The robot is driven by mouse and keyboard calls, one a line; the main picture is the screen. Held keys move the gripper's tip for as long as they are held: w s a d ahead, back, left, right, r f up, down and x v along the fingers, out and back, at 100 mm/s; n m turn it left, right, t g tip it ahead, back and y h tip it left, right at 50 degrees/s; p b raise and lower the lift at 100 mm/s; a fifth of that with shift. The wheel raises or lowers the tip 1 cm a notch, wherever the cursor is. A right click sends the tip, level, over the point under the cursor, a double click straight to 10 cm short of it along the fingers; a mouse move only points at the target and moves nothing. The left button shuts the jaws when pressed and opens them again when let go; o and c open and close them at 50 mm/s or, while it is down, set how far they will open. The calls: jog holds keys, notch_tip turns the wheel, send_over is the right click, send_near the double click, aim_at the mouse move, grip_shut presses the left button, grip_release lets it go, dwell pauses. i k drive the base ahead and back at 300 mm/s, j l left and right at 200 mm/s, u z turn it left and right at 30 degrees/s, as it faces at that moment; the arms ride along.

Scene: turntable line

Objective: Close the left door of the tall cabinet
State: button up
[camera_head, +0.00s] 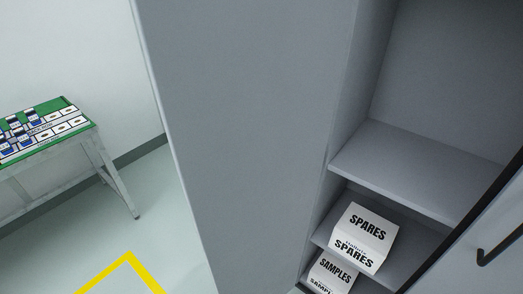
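The tall grey cabinet (433,165) stands open in front of me, with its shelves showing on the right. A large plain grey panel (245,130) fills the middle of the view and meets the cabinet's inner side wall. It looks like the left door standing wide open, its free edge at the left. No handle shows on it. My gripper is not in view.
Another grey panel with a black handle (490,252) cuts across the lower right corner, apparently the right door. A SPARES box (362,232) and a SAMPLES box (333,272) sit on lower shelves. A work table (98,150) stands at the left. Yellow tape (128,258) marks the clear floor.

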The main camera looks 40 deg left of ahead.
aim_at(246, 92)
jog(key=k+j, duration=0.1)
jog(key=j, duration=0.35)
jog(key=k+j+z, duration=0.15)
jog(key=j, duration=0.75)
jog(key=k+j+z, duration=0.1)
jog(key=j, duration=0.3)
jog(key=k+j+z, duration=0.1)
jog(key=j, duration=0.35)
jog(key=k+j, duration=0.2)
jog(key=j, duration=0.2)
jog(key=i+j+z, duration=0.1)
jog(key=j, duration=0.25)
jog(key=i+j, duration=0.1)
jog(key=j, duration=0.3)
jog(key=z, duration=0.05)
